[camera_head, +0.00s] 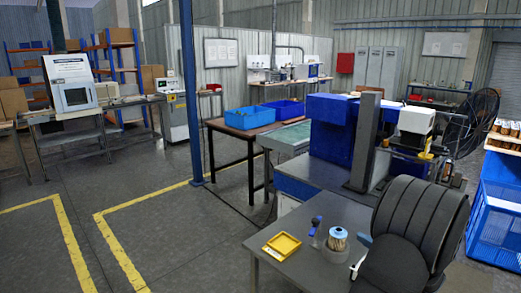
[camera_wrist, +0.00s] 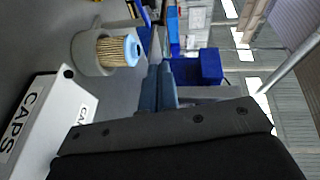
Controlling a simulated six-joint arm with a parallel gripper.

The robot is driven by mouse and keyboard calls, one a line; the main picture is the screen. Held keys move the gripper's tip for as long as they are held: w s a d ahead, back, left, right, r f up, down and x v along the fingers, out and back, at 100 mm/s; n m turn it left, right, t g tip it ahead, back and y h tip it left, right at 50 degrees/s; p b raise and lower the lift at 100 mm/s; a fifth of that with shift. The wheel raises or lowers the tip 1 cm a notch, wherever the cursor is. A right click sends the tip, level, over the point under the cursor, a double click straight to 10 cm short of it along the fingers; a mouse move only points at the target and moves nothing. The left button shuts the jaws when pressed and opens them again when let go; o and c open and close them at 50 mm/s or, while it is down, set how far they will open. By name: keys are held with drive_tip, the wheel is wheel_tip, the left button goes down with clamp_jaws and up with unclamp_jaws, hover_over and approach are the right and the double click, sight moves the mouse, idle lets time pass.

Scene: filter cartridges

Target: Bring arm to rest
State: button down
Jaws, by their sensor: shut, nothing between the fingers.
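My gripper (camera_wrist: 160,85) has its two blue-grey fingers together with nothing between them. In the head view its blue tip (camera_head: 363,240) shows beside my large dark arm part, which hides the rest. A pleated tan filter cartridge with a light blue end cap (camera_wrist: 118,50) stands in a round grey holder (camera_wrist: 84,58) on the grey table. It also shows in the head view (camera_head: 338,236). The gripper is apart from it, to its right in both views.
A yellow tray (camera_head: 282,245) and a blue-handled tool (camera_head: 315,226) are on the table (camera_head: 258,263). A white box marked CAPS (camera_wrist: 45,125) is close to the gripper. Blue blocks (camera_head: 335,125) stand behind. Open floor is at left.

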drive_tip(key=s+a+f+n+g+y, duration=0.1)
drive_tip(key=a+f+n+g, duration=0.2)
drive_tip(key=a+n+g, duration=0.1)
drive_tip(key=s+a+f+n+g, duration=0.2)
drive_tip(key=a+f+n+g, duration=0.1)
drive_tip(key=a+n+g, duration=0.1)
drive_tip(key=s+a+f+n+g+y, duration=0.1)
drive_tip(key=s+a+f+n+g, duration=0.1)
drive_tip(key=a+f+n+g, duration=0.1)
drive_tip(key=shift+s+a+f+n+g+y, duration=0.15)
drive_tip(key=shift+a+n+g, duration=0.1)
drive_tip(key=shift+g, duration=0.45)
drive_tip(key=shift+a+f+n+g+y, duration=0.15)
drive_tip(key=shift+a+n+g, duration=0.1)
drive_tip(key=shift+g, duration=0.45)
drive_tip(key=shift+s+f+n+g+h, duration=0.55)
drive_tip(key=shift+s+n+g, duration=0.25)
drive_tip(key=shift+g, duration=0.3)
drive_tip(key=shift+s+d+f+n+g+h, duration=0.2)
drive_tip(key=shift+s+d+n+g+h, duration=0.55)
drive_tip(key=shift+g+h, duration=0.3)
drive_tip(key=shift+s+d+f+n+g+h, duration=0.2)
drive_tip(key=shift+s+d+n+g+h, duration=0.3)
drive_tip(key=shift+n+g+h, duration=0.45)
drive_tip(key=shift+d, duration=0.1)
drive_tip(key=shift+w, duration=0.1)
